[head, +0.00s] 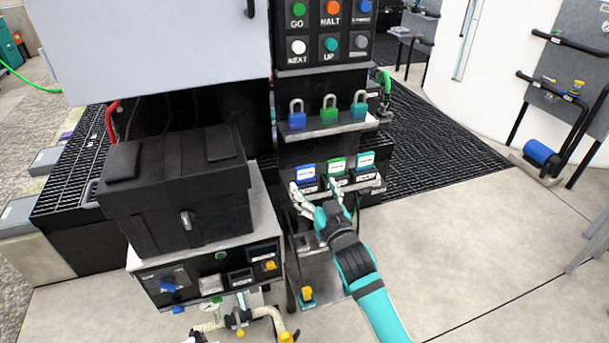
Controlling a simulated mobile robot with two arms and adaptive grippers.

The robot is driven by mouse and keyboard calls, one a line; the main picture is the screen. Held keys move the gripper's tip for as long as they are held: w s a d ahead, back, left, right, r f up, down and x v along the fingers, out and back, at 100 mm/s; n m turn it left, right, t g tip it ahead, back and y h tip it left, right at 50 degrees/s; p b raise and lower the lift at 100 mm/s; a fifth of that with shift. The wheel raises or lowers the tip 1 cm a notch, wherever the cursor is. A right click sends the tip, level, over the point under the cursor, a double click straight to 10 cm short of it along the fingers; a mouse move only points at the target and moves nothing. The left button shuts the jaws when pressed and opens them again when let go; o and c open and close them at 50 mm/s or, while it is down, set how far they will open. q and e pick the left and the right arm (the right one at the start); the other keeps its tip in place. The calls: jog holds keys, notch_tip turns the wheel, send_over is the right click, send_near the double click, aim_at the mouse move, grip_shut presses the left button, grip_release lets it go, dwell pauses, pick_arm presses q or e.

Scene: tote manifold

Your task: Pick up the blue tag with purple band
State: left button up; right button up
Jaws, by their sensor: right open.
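Three tags stand in a row on a small shelf of the black post. The leftmost is the blue tag (306,173) with a white label; a darker, purplish strip shows low on it, but it is too small to be sure of the band. A green tag (337,166) is in the middle and a teal-blue tag (366,160) on the right. My right gripper (313,187) is open and empty, its fingers just in front of and below the blue and green tags. I cannot tell whether a finger touches a tag. My left gripper is out of view.
Above the tags, a shelf (345,129) carries a blue padlock (297,115), a green padlock (329,109) and a teal padlock (359,106). A black lidded box (180,190) stands left of the post.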

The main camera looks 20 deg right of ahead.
aim_at(306, 172)
jog(key=w, duration=0.2)
jog(key=shift+w, duration=0.35)
jog(key=w+p, duration=0.1)
jog(key=w, duration=0.3)
jog(key=shift+r, duration=0.15)
jog(key=shift+w+p, duration=0.3)
jog(key=shift+w, duration=0.25)
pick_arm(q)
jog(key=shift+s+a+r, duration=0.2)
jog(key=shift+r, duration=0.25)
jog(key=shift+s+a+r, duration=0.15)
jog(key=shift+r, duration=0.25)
pick_arm(e)
jog(key=shift+s, duration=0.1)
jog(key=shift+c, duration=0.9)
jog(key=c, duration=1)
